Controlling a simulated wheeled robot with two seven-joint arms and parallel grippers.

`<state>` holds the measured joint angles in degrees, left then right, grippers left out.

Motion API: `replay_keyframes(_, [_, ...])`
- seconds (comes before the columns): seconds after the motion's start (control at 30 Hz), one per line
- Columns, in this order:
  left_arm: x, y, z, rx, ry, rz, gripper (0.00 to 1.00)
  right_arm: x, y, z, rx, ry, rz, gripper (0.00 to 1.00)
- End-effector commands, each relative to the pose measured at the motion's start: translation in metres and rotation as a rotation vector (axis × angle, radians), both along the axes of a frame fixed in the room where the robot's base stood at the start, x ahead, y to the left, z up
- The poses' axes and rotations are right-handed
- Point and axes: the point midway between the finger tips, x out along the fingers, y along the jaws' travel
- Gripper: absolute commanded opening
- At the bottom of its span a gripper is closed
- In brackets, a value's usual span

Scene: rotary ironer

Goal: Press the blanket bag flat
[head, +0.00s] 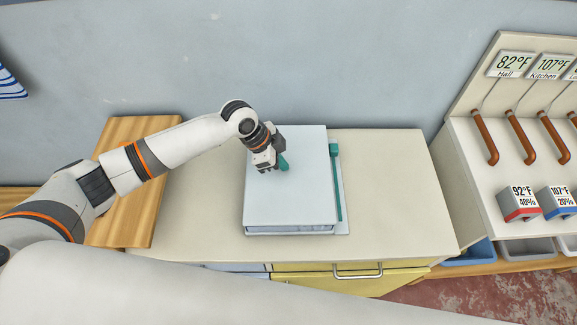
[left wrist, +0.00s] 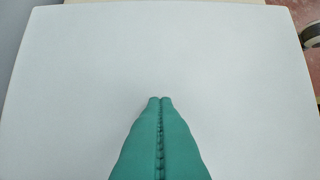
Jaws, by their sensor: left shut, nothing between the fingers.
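The blanket bag appears to be the pale, flat rectangular pack (head: 300,205) on the counter, with a thin layered front edge. A teal strip (head: 338,190) with a block at its far end runs along its right side. In the left wrist view, the pack's smooth pale top (left wrist: 70,90) fills most of the picture. My left gripper (head: 285,164) is over the back half of the pack, teal fingers pointing down. The fingers (left wrist: 161,99) are closed together with nothing between them. I cannot tell whether the tips touch the top. My right gripper is not in view.
The cream counter (head: 390,190) is clear right of the pack. A wooden board (head: 135,160) lies at the left. Yellow drawers (head: 310,283) are below. At the right, a stand holds brown-handled hooks (head: 485,140) and small temperature boxes (head: 520,203). A wall stands behind.

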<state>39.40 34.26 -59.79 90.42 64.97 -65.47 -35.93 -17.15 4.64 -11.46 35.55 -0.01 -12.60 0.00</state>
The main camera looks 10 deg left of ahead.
Motion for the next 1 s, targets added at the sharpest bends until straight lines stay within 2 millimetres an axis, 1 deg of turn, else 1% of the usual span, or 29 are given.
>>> replay_keyframes(0.03, [-0.001, 0.0, -0.012, 0.001, 0.003, 0.0, 0.0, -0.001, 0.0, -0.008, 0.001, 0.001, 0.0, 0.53])
replay_keyframes(0.27, [-0.001, 0.0, -0.041, 0.001, 0.005, 0.0, 0.0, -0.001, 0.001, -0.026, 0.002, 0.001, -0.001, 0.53])
replay_keyframes(0.47, [-0.001, 0.0, -0.037, 0.001, 0.003, 0.0, 0.0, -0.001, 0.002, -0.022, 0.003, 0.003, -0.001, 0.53])
replay_keyframes(0.53, [-0.002, 0.004, -0.035, 0.002, 0.004, 0.0, 0.0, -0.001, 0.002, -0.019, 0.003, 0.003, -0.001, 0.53])
replay_keyframes(0.73, [-0.007, 0.027, -0.025, 0.003, 0.005, 0.001, 0.0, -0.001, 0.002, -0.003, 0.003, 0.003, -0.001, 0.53])
replay_keyframes(0.8, [-0.008, 0.03, -0.025, 0.001, 0.004, 0.0, 0.0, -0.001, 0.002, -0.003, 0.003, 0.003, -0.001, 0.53])
replay_keyframes(1.0, [-0.007, 0.029, -0.026, 0.001, 0.002, -0.001, 0.0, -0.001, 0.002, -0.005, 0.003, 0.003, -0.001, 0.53])
